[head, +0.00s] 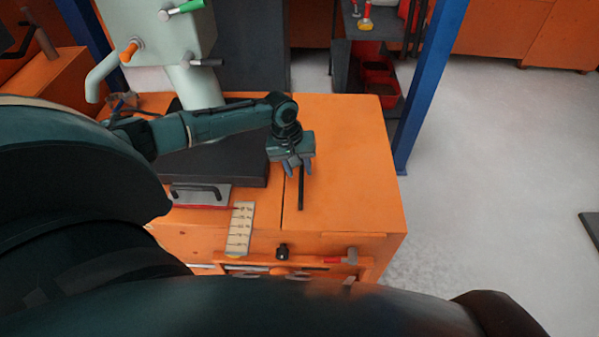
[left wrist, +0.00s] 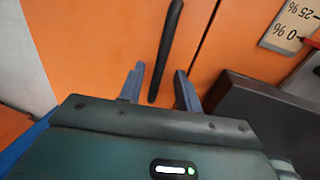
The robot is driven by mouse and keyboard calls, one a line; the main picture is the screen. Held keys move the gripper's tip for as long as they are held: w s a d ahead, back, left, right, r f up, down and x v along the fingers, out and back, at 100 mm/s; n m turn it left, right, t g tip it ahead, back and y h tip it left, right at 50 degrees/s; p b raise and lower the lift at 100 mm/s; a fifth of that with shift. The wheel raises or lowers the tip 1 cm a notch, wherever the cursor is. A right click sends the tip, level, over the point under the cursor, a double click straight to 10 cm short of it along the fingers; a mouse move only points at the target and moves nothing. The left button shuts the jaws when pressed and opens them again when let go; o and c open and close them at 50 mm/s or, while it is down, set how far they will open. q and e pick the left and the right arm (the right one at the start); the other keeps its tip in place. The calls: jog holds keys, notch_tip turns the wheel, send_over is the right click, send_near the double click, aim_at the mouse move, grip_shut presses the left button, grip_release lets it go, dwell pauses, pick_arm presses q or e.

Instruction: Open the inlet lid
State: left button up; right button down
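The inlet lid appears to be the flat orange panel (head: 350,160) on the right part of the orange cabinet top, lying flat and closed. A dark bar handle (head: 302,188) sits near its left edge, beside a seam. My left gripper (head: 297,170) is over the far end of this handle, fingers pointing down. In the left wrist view the handle (left wrist: 168,45) runs away from between the two spread fingers (left wrist: 160,90), with gaps on both sides. The gripper is open and holds nothing. My right gripper is not in view.
A dark flat block (head: 225,160) with a pale machine column (head: 195,85) stands left of the panel. A label strip (head: 240,228) lies in front. A blue post (head: 425,90) rises behind the right edge.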

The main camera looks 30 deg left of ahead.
pick_arm(q)
jog(key=shift+w+d+f, duration=0.1)
jog(key=shift+f, duration=0.55)
jog(key=shift+c, duration=0.5)
grip_shut()
